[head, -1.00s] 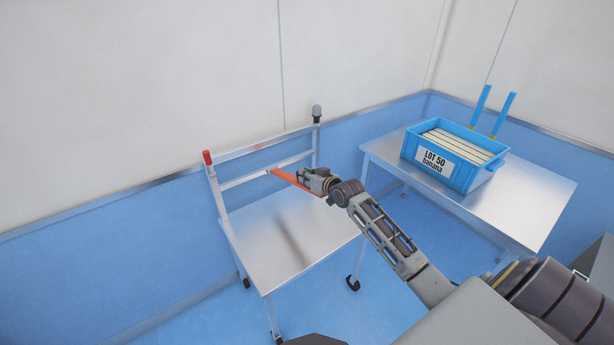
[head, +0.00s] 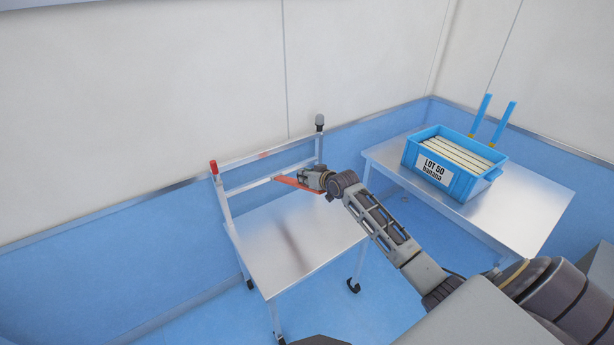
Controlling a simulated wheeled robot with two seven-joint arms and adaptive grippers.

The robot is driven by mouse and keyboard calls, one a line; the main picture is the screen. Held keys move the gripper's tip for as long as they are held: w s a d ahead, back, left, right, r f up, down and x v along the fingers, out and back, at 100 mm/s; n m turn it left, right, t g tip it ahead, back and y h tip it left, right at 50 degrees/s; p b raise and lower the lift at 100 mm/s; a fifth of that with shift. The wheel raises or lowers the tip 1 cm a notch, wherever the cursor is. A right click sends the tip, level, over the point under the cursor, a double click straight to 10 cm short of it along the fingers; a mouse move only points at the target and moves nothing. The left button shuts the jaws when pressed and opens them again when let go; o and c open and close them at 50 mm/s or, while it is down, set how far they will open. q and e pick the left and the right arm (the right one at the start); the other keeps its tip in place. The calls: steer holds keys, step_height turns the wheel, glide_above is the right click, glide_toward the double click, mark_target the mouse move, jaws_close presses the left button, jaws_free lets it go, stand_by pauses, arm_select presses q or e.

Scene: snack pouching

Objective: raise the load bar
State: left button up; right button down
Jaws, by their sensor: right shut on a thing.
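The load bar (head: 291,183) is a flat orange-red bar at the back of a metal cart. It reaches from near the cart's rear frame, over the back of the cart's top, to my right gripper. My right gripper (head: 312,179) is shut on the bar near its right end and partly hides it. The bar slopes slightly down to the right in the picture. Whether it touches the cart's frame cannot be told. My left gripper is not in the head view.
The cart top (head: 290,238) is bare. Its rear frame (head: 240,186) has a red-capped post (head: 214,167) at left and a grey-capped post (head: 320,122) at right. A side table (head: 525,206) holds a blue crate (head: 461,187) labelled "LOT 50 banana". Walls stand close behind.

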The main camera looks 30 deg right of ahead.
steer(key=shift+w+r+g+p, duration=0.3)
steer(key=shift+w+r+p, duration=0.25)
steer(key=shift+r+p, duration=0.35)
steer(key=shift+w, duration=0.1)
steer(key=c, duration=1.6)
jaws_free()
steer(key=shift+c, duration=0.2)
steer(key=shift+o, duration=1.1)
steer(key=shift+s, duration=0.2)
